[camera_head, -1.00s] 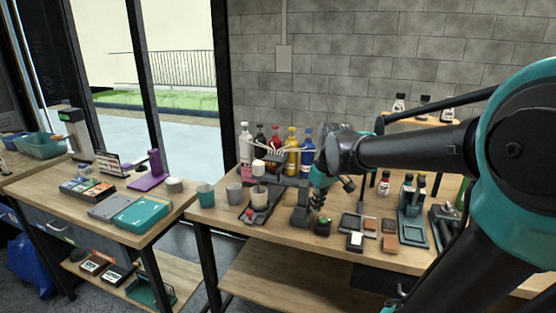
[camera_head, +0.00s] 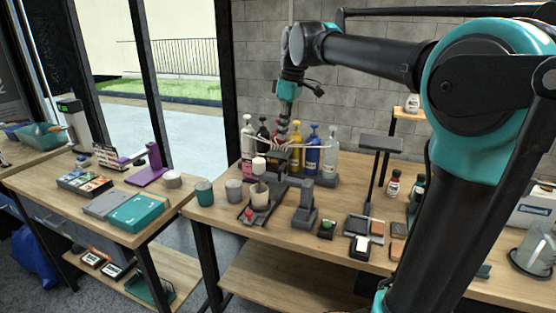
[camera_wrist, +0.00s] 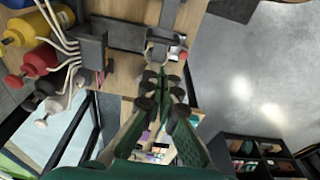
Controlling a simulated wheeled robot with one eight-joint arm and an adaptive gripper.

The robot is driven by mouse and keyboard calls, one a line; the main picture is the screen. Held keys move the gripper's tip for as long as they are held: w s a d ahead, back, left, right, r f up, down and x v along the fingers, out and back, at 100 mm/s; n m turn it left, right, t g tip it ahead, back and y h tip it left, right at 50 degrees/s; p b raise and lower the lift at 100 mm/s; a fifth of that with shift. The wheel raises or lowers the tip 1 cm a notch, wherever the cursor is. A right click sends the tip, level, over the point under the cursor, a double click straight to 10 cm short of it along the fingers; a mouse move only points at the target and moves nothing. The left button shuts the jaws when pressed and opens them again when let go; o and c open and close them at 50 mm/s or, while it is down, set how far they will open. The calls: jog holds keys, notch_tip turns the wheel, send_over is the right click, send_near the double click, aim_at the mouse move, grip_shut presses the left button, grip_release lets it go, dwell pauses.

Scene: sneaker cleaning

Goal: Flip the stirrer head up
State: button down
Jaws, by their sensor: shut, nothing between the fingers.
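A grey upright device (camera_head: 304,212), which seems to be the stirrer, stands on the middle table. Its post points up; I cannot make out its head or the head's angle. Left of it, a pale cup (camera_head: 259,199) sits on a dark base with a red part, and a white piece (camera_head: 258,165) shows above the cup. My gripper (camera_head: 283,139) points down in front of the pump bottles, above and behind the cup and stand. It is shut and holds nothing. Its closed fingertips also show in the wrist view (camera_wrist: 165,78), over the table near a grey device (camera_wrist: 164,37).
Several pump bottles (camera_head: 312,153) stand behind, with pale tubes meeting at a dark dispenser block. A grey cup (camera_head: 234,190) and a teal cup (camera_head: 204,193) are at left. A dark tall stand (camera_head: 381,143) and small trays (camera_head: 357,224) are at right.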

jog(key=shift+f, duration=0.1)
send_over(275, 175)
jog(key=f, duration=0.6)
jog(key=d+f, duration=0.1)
jog(key=f, duration=0.2)
jog(key=shift+s+f, duration=0.2)
jog(key=shift+f, duration=0.2)
